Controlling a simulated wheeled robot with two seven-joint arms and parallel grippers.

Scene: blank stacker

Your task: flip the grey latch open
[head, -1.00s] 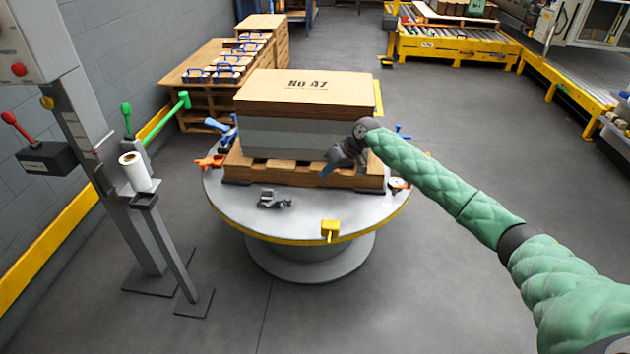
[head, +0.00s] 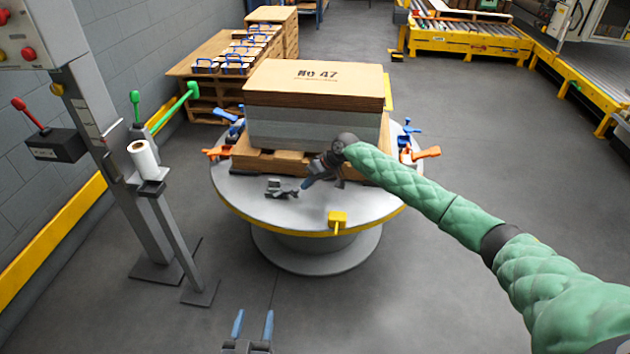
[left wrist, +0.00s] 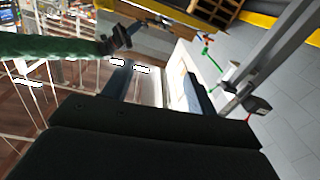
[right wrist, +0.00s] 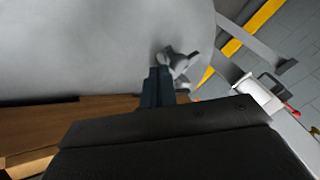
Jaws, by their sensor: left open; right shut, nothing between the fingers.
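The grey latch (head: 283,188) sits on the front left of the round table's top, in front of the pallet. It also shows in the right wrist view (right wrist: 180,62), just beyond my fingertips. My right gripper (head: 308,184) is shut and empty, close to the right side of the latch. Its closed fingers (right wrist: 156,72) partly overlap the latch in the wrist view, so I cannot tell whether they touch it. My left gripper (head: 253,325) is open and empty at the bottom of the head view, away from the table.
The round table (head: 260,208) has a yellow rim and a yellow block (head: 337,219) at its front. A wooden pallet (head: 262,160) with the stack marked No 47 (head: 315,85) stands on it. Orange and blue clamps surround the stack. A post with levers (head: 95,130) stands at left.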

